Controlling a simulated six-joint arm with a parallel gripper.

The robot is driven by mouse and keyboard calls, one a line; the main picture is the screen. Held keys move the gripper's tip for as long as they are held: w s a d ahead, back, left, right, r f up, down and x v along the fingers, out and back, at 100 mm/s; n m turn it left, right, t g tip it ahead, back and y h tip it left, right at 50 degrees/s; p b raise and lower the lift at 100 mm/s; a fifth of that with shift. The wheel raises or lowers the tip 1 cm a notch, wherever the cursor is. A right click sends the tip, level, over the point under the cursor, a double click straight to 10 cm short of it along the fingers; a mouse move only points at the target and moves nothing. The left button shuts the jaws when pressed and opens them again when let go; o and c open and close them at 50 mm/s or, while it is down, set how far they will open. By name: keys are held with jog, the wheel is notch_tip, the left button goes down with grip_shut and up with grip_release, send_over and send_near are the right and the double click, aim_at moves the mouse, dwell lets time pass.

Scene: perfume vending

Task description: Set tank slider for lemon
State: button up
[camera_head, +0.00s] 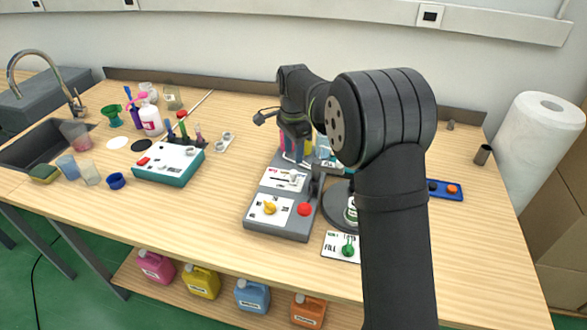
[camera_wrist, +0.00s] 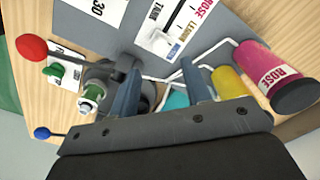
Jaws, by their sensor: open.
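The tank selector label (camera_wrist: 186,30) lies on the grey machine panel in the wrist view, with the words TANK, ROSE and LEMON and a further, blue word. In the head view the same label (camera_head: 284,179) is on the upper part of the machine. A pink ROSE tank (camera_wrist: 270,66), a yellow tank (camera_wrist: 229,83) and a teal tank (camera_wrist: 177,99) stand in a row behind the panel. My gripper (camera_wrist: 160,67) is open and empty, its fingertips near the label's edge by the tank tubes.
A teal box (camera_head: 170,163) stands to the left, with clear table (camera_head: 215,190) between.

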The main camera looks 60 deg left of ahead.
aim_at(293, 172)
notch_tip(293, 172, down, 7)
jog(key=shift+f, duration=0.15)
grip_shut()
